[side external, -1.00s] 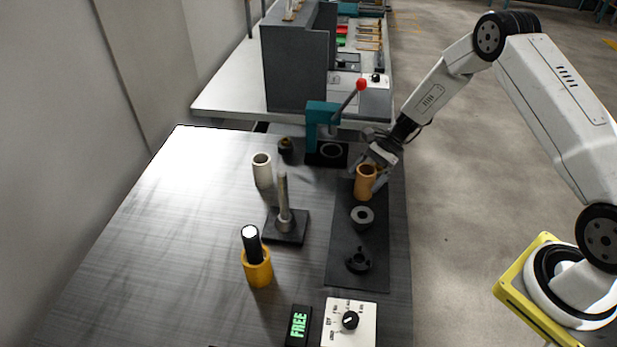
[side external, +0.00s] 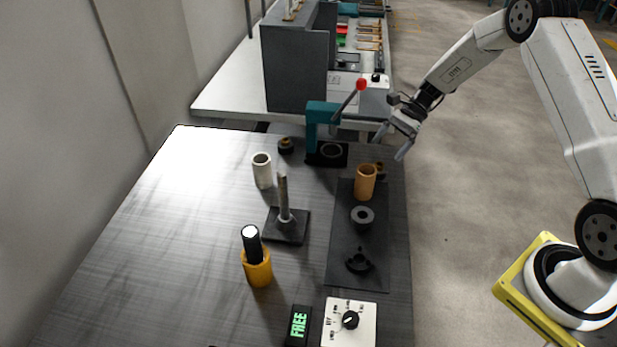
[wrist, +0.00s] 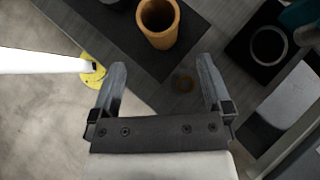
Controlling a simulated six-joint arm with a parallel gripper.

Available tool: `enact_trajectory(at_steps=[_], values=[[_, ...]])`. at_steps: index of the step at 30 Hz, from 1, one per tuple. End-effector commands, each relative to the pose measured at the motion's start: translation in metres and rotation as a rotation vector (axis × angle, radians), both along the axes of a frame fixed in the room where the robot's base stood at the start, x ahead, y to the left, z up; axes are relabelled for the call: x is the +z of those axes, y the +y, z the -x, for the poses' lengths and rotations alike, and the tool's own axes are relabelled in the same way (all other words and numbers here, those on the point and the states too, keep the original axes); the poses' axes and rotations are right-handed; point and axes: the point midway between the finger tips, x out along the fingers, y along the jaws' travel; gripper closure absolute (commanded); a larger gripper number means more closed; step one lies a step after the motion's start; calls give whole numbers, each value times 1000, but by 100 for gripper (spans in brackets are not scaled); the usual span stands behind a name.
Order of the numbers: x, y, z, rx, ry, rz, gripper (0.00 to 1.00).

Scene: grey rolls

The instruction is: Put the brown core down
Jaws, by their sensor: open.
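The brown core (side external: 365,183) is a hollow orange-brown tube. It stands upright on the far end of the dark mat (side external: 343,262). It also shows at the top of the wrist view (wrist: 158,22), with its open end facing up. My gripper (side external: 393,147) is open and empty, behind and to the right of the core and apart from it.
On the mat are a grey ring (side external: 362,216) and a black flanged part (side external: 358,261). A teal press with a red-knobbed lever (side external: 322,125) stands close left of my gripper. A white tube (side external: 262,171), a post on a base (side external: 284,215) and a yellow cup (side external: 257,270) stand left.

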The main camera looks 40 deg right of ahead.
Motion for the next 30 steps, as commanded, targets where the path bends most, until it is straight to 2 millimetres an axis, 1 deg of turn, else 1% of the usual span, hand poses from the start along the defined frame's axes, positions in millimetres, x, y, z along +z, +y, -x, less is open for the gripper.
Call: enact_trajectory(at_steps=[1,3,9,26,30], values=[[5,-5,0,-1,-1,0,0],[9,-10,0,-1,-1,0,0],[16,-17,0,1,1,-1,0],[16,-17,0,2,1,0,0],[18,-13,2,20,-7,17,0]])
